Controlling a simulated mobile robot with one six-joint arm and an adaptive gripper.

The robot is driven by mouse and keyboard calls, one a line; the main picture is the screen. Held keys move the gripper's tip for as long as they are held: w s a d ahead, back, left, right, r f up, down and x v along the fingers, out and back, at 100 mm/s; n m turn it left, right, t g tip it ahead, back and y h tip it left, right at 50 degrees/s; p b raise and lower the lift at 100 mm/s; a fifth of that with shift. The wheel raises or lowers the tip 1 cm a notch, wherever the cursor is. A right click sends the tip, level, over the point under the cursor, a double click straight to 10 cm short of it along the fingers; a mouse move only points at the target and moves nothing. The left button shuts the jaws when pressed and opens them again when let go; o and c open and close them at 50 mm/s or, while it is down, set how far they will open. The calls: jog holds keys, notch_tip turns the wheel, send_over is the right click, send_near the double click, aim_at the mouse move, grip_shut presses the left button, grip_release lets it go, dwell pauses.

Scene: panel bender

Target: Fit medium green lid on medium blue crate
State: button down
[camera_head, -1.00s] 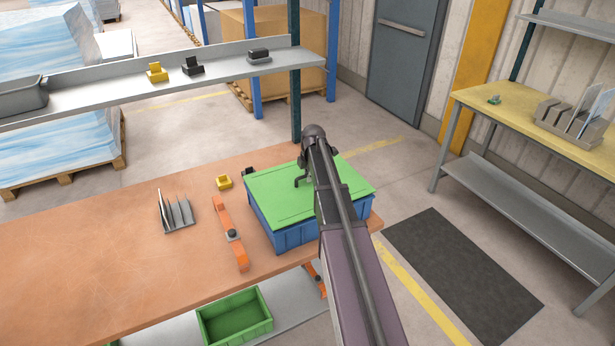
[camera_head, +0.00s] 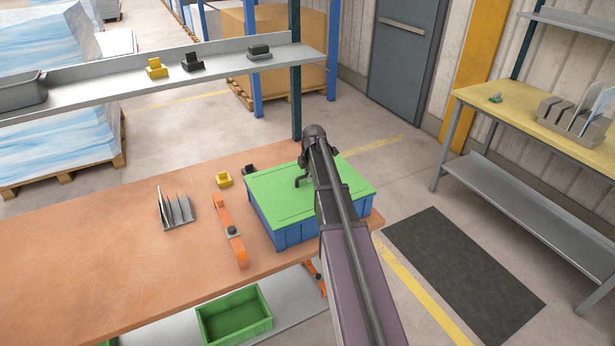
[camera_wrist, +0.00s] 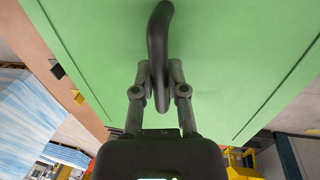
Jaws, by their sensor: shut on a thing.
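The green lid (camera_head: 276,196) lies flat over the top of the blue crate (camera_head: 296,233), which stands at the right end of the orange-brown bench. From the head view the lid's edges follow the crate's rim closely; I cannot tell whether it is fully seated. My gripper (camera_wrist: 159,88) is shut on the lid's dark handle (camera_wrist: 158,45) in the wrist view, with the green lid (camera_wrist: 90,50) filling most of that picture. In the head view my arm hides the lid's right middle part and most of the grip; a bit of the handle (camera_head: 302,181) shows beside it.
On the bench (camera_head: 110,255) are an orange strap-like tool (camera_head: 229,232), a yellow block (camera_head: 224,180) and a grey slotted rack (camera_head: 174,209). A shelf (camera_head: 120,96) with small blocks runs behind. A green bin (camera_head: 235,315) sits below the bench. The bench's left part is clear.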

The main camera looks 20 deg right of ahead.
jog(key=shift+f, duration=0.2)
dwell(0.4)
jog(key=c, duration=0.6)
grip_release()
